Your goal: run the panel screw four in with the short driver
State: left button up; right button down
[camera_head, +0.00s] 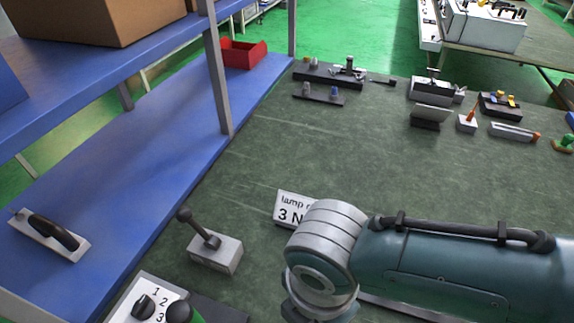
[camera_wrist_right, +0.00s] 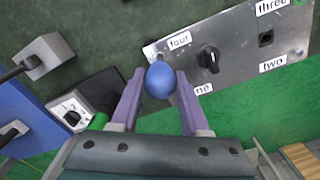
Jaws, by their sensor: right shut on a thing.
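My right gripper (camera_wrist_right: 161,82) is shut on the short driver (camera_wrist_right: 160,80), whose round blue handle fills the space between the purple fingers in the right wrist view. The driver's handle is seen end-on, so its shaft and tip are hidden. Behind it lies the grey metal panel (camera_wrist_right: 235,70), with labels four, one, two and three. The handle is just below the label four (camera_wrist_right: 179,41) in the picture. My left gripper is in neither view.
A black knob (camera_wrist_right: 209,58) and a dark square socket (camera_wrist_right: 266,39) are on the panel. A white dial box (camera_head: 150,302) and a grey lever block (camera_head: 214,252) stand near the bench's front left. A blue shelf (camera_head: 150,150) is at left.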

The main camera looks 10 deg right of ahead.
jog(key=shift+f+b, duration=0.4)
